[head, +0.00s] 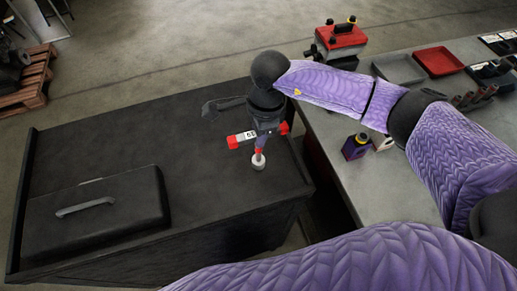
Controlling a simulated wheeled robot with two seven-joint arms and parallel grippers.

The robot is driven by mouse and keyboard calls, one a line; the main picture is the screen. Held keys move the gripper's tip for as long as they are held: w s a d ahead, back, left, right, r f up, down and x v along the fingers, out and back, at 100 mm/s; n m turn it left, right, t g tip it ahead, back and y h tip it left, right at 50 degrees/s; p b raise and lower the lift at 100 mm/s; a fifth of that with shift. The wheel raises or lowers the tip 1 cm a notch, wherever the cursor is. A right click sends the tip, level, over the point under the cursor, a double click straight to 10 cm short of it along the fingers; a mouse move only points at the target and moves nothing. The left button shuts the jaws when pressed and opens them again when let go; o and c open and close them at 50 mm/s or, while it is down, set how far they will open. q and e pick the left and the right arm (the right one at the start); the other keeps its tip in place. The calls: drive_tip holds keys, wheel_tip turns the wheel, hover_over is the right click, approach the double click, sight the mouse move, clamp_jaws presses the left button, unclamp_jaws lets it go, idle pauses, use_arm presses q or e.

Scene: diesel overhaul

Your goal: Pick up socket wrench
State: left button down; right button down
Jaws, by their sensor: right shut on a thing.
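My right gripper (259,139) hangs from my purple-sleeved arm over the right part of the black cabinet top. Its red-tipped fingers are shut on a small upright tool, which I take to be the socket wrench (258,161). Its pale round lower end shows below the fingers, with a red and purple stem above it. The rest of the tool is hidden by the gripper. I cannot tell whether its lower end touches the cabinet top. My left gripper is not in view.
The black cabinet top (130,140) has a lidded black toolbox (110,212) at front left; its middle is clear. A gap separates cabinet and bench.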

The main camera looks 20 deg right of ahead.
idle(0.9)
wheel_tip(320, 180, up, 10)
drive_tip(key=shift+r+b, duration=0.1)
drive_tip(key=shift+b, duration=0.25)
drive_tip(key=c, duration=1.2)
unclamp_jaws()
clamp_jaws()
